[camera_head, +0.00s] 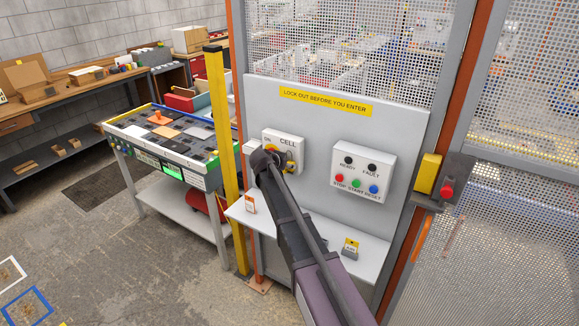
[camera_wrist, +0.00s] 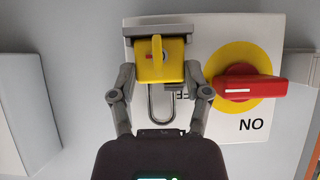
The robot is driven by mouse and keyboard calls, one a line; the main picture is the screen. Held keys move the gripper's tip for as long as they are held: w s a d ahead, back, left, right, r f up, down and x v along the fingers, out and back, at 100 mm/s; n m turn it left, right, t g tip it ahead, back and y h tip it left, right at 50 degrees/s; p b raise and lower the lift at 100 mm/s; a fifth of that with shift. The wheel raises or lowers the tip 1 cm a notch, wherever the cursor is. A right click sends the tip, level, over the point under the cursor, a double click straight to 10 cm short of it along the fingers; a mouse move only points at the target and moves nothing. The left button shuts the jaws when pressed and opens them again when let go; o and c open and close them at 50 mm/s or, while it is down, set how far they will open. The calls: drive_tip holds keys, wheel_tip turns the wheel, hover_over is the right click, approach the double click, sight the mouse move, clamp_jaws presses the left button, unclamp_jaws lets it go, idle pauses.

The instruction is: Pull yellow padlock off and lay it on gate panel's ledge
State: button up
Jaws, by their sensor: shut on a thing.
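The yellow padlock (camera_wrist: 172,72) is between my gripper's fingertips (camera_wrist: 160,72) in the wrist view, with a yellow key or tab on its face. My gripper is shut on its body. The metal shackle (camera_wrist: 151,105) extends toward my palm; I cannot tell whether it is through the grey hasp beside it. The red switch handle (camera_wrist: 255,88) lies sideways on its yellow disc, with ON lettering upside down. In the head view my gripper (camera_head: 274,158) is at the switch box (camera_head: 272,137) on the gate panel (camera_head: 412,128). The panel's ledge (camera_head: 372,264) is below, partly covered by my arm.
On the ledge are a white-and-orange tag (camera_head: 249,203) at the left and a small yellow-and-grey block (camera_head: 350,249) at the right. A button box (camera_head: 362,168) is right of the switch. A yellow post (camera_head: 226,160) stands left of the panel.

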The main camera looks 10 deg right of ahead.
drive_tip(key=shift+s+a, duration=1.05)
drive_tip(key=shift+s, duration=0.3)
idle(1.0)
drive_tip(key=shift+s+a, duration=0.65)
drive_tip(key=shift+s, duration=0.2)
drive_tip(key=shift+s+a, duration=0.65)
drive_tip(key=shift+s, duration=0.2)
drive_tip(key=s+d+f+b, duration=0.2)
drive_tip(key=s+f+b, duration=1.4)
drive_tip(key=s, duration=0.1)
drive_tip(key=shift+s+f+b, duration=0.35)
drive_tip(key=shift+d, duration=0.1)
drive_tip(key=w, duration=0.5)
drive_tip(key=w+a+f+b, duration=0.1)
drive_tip(key=w, duration=0.3)
drive_tip(key=w+a, duration=0.1)
drive_tip(key=w, duration=0.4)
drive_tip(key=shift+w+f, duration=0.2)
drive_tip(key=shift+w, duration=0.1)
